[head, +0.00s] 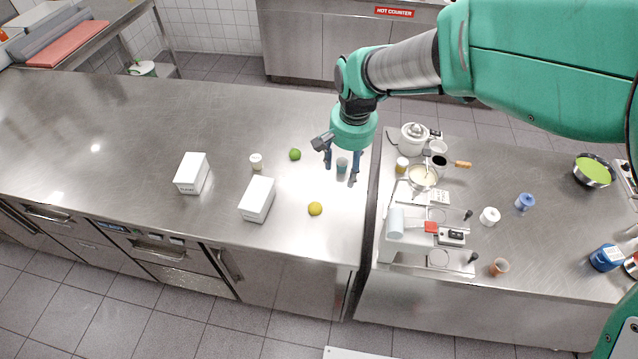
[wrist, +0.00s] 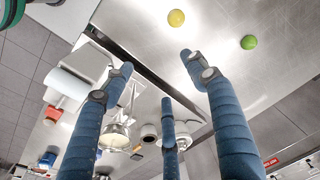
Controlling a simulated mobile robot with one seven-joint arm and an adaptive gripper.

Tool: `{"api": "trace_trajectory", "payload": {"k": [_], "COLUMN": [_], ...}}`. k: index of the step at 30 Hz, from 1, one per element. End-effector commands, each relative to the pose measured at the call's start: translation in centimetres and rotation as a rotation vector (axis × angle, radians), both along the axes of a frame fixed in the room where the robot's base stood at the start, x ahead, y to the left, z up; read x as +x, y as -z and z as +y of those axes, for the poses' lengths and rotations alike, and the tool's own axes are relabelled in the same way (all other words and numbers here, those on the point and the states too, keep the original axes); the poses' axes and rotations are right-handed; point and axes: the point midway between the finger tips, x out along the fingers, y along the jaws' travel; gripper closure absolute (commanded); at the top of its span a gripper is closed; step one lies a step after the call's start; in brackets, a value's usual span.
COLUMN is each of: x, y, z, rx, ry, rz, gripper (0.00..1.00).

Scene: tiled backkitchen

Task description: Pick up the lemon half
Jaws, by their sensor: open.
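A round yellow fruit (head: 315,208), which fits the lemon half, lies on the left steel counter near its front right corner. I cannot see a cut face on it. It also shows at the top of the wrist view (wrist: 176,18). My gripper (head: 341,170) has blue fingers spread open and is empty. It hangs above the right end of that counter, behind the yellow fruit and slightly to its right, apart from it. A green lime-like fruit (head: 295,154) lies farther back, left of my gripper; the wrist view shows it at the upper right (wrist: 249,42).
Two white boxes (head: 257,201) (head: 192,174) and a small jar (head: 256,161) stand left of the fruits. A narrow gap separates this counter from the right one, which holds a coffee machine (head: 425,232), a juicer (head: 414,137) and cups. The far left counter is mostly clear.

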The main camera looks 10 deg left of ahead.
Motion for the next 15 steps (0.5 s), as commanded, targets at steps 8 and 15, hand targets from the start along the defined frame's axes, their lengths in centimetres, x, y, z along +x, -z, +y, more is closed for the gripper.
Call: {"api": "trace_trajectory", "payload": {"k": [8,15], "x": [0.9,0.8], "y": [5.4,7.5], "z": [6.6,8.5], "rx": [-0.032,-0.043], "ry": [0.011,0.018], "rz": [0.072,0.092], "gripper": [0.42,0.42]}}
